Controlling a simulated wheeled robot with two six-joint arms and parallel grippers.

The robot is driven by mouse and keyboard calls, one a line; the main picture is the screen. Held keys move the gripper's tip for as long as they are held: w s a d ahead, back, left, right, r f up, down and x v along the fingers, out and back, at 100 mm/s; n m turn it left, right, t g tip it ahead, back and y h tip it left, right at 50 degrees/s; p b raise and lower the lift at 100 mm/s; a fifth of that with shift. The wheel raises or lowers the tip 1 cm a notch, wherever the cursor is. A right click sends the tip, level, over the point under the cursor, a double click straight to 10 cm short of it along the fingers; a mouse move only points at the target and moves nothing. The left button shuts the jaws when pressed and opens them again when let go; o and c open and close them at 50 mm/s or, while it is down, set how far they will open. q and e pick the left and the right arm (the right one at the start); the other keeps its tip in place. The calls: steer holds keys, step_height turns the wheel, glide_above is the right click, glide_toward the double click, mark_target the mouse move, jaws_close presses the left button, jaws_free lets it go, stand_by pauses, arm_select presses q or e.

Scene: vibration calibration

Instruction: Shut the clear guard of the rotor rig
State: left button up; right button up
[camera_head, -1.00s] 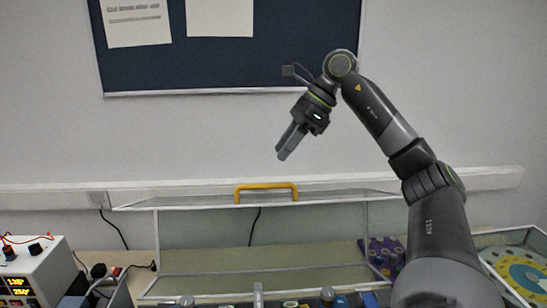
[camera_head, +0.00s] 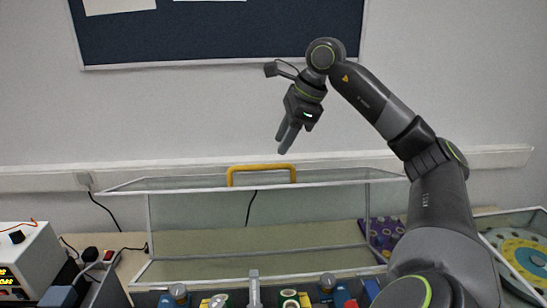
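The clear guard (camera_head: 200,208) is a see-through box shape with thin white edges, standing across the middle of the view. A yellow handle (camera_head: 262,168) sits at its upper front edge. I cannot tell the guard's exact tilt. Rotor rig parts, including a grey upright post (camera_head: 254,288) and green-ringed pieces (camera_head: 290,299), show at the bottom edge, partly cut off. My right gripper (camera_head: 284,142) points down in the air, just above the handle in the picture and apart from it. Its fingers look close together, nearly in line, and hold nothing visible. My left gripper is out of view.
A white power box (camera_head: 28,262) with lit displays stands at the left, with cables and a dark tray wall nearby. A clear-edged tray with a yellow and blue disc (camera_head: 525,258) is at far right.

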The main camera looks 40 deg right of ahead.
mark_target(273, 165)
steer(key=p+x, duration=0.1)
steer(key=x, duration=0.4)
steer(key=shift+a, duration=0.2)
steer(key=shift+w+f, duration=0.2)
steer(key=shift+f, duration=0.3)
jaws_close()
